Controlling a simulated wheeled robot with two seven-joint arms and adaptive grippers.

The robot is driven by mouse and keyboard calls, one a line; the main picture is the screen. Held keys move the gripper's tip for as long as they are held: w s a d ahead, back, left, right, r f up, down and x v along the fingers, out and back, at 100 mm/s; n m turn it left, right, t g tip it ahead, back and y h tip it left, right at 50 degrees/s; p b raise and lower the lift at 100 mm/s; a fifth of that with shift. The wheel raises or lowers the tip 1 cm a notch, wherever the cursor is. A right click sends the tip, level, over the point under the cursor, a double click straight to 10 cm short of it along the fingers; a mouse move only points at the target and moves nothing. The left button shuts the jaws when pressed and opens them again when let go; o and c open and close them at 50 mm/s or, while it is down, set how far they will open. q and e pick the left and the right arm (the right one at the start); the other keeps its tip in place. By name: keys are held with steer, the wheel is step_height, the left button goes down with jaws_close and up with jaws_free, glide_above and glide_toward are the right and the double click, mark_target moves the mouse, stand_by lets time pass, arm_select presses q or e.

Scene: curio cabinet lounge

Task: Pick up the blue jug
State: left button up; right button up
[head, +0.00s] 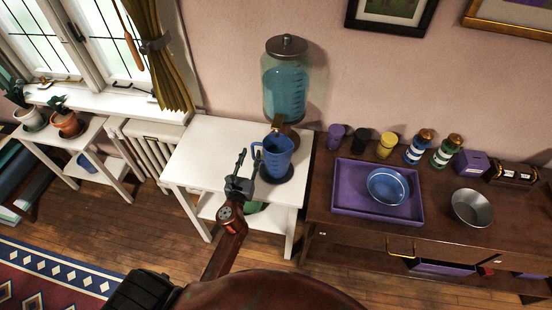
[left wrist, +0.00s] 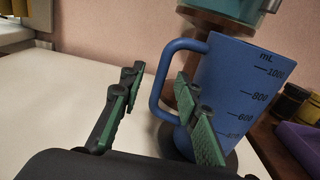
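The blue jug (head: 277,158) stands upright on a dark round pad (head: 289,176) on the white table, below the dispenser's tap. Its handle faces left, towards my left gripper (head: 246,162). In the left wrist view the jug (left wrist: 246,85) shows dark mL marks, and its bottom is partly hidden by a finger. The left gripper (left wrist: 155,100) is open, with its fingers on either side of the handle's upright bar in the picture. The right fingertip overlaps the handle opening. I cannot tell whether either finger touches the jug. My right gripper is not in view.
The glass dispenser (head: 285,92) with blue liquid stands behind the jug. The white table (head: 205,150) is clear to the left. A brown sideboard (head: 330,222) at right holds a purple tray (head: 345,203) with a blue bowl (head: 388,186), a metal bowl (head: 472,207) and several jars.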

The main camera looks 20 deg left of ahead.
mark_target(252, 152)
arm_select(q)
steer(key=shift+x, duration=1.55)
steer(key=shift+d, duration=0.1)
steer(key=shift+c, duration=0.2)
jaws_close()
